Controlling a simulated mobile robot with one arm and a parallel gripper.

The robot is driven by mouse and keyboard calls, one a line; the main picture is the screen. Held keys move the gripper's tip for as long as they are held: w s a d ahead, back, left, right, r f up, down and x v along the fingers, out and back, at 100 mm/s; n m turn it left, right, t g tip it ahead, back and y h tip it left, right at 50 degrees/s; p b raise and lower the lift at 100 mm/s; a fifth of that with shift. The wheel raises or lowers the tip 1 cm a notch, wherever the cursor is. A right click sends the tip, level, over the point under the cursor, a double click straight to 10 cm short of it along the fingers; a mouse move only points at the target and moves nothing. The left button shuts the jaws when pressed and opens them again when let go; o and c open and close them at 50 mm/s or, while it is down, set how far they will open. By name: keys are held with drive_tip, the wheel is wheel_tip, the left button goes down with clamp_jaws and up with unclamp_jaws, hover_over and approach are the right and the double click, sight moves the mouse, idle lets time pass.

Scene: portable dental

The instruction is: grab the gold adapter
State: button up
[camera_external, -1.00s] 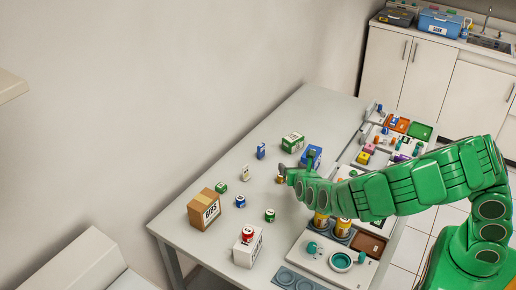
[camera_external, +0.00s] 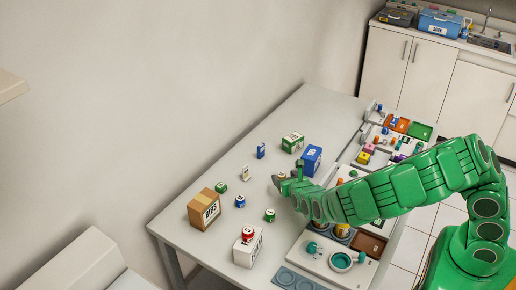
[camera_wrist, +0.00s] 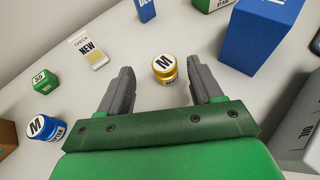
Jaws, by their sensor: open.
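The gold adapter (camera_wrist: 165,68) is a small gold cylinder with a white top marked M. In the wrist view it stands on the table just ahead of my gripper (camera_wrist: 163,84), between the lines of the two grey fingers and nearer the right fingertip. My gripper is open and nothing is in it. In the external view my gripper (camera_external: 286,181) is low over the middle of the table, and the gold adapter (camera_external: 281,175) is mostly hidden at its tip.
A blue box (camera_wrist: 258,36) stands right of the adapter. A cardboard box (camera_external: 204,209) is farther left on the table (camera_external: 190,170).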

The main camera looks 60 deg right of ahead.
sight(282, 175)
drive_tip(key=shift+w+d+f, duration=0.75)
drive_tip(key=shift+d+f, duration=0.05)
drive_tip(key=shift+d, duration=0.15)
drive_tip(key=shift+w+d+f, duration=0.15)
drive_tip(key=shift+w+d, duration=0.05)
drive_tip(key=shift+w, duration=0.1)
drive_tip(key=c, duration=1.1)
drive_tip(key=shift+c, duration=0.2)
